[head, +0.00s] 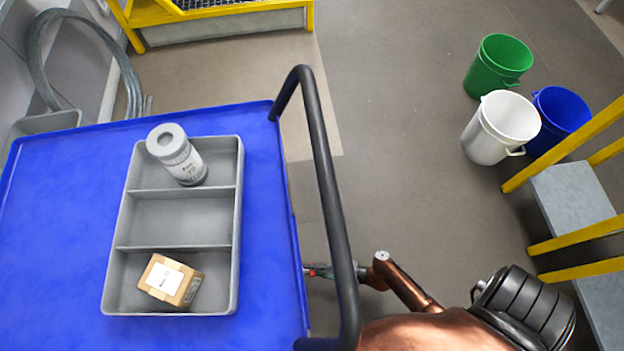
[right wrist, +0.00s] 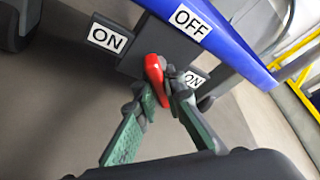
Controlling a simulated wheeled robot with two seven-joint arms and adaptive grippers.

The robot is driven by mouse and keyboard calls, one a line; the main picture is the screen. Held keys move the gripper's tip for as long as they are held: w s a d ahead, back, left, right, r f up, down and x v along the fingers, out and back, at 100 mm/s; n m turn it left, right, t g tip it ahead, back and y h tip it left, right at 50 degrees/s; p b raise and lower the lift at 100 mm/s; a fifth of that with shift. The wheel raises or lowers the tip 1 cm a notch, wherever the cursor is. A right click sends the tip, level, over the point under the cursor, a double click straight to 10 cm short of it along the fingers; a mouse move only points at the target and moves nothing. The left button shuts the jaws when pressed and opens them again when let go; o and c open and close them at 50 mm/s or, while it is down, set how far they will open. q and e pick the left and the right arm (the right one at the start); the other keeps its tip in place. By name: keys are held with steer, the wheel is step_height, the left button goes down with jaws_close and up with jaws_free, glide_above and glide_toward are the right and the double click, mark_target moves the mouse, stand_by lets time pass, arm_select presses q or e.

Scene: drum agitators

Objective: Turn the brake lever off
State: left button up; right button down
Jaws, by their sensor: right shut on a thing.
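The red brake lever (right wrist: 154,76) is on a dark plate (right wrist: 150,45) under the blue cart edge in the right wrist view. My right gripper (right wrist: 162,93) is shut on the lever, with a green finger on each side. One ON label (right wrist: 108,37) is to the left and another (right wrist: 193,79) to the right, partly hidden. I cannot tell which label the lever points at. In the head view my right gripper (head: 320,270) is beside the cart's right side, partly behind the black handle. My left gripper is not visible.
The blue cart top (head: 60,230) carries a grey tray (head: 240,225) with a bottle (head: 178,155) and a cardboard box (head: 170,280). The black handle bar (head: 325,180) rises close to my right arm. Buckets (head: 500,128) and yellow-railed steps (head: 570,195) stand right; floor between is clear.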

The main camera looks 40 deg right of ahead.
steer(key=shift+w+r+m+g+p, duration=0.2)
steer(key=shift+m+g+p, duration=0.4)
steer(key=shift+m+p, duration=0.55)
steer(key=shift+s+m+g+y+p, duration=0.1)
steer(key=shift+m+g+y+p, duration=0.2)
steer(key=shift+m+g+p, duration=0.55)
steer(key=shift+f+m+p, duration=0.1)
steer(key=shift+m+p, duration=0.25)
steer(key=shift+m, duration=0.05)
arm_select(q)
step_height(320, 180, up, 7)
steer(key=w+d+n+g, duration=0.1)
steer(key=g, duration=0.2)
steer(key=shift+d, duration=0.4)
arm_select(e)
steer(key=shift+f+m+g+y, duration=0.1)
steer(key=shift+m+g+y, duration=0.6)
steer(key=shift+m, duration=0.3)
steer(key=c, duration=2)
jaws_free()
steer(key=shift+s, duration=0.1)
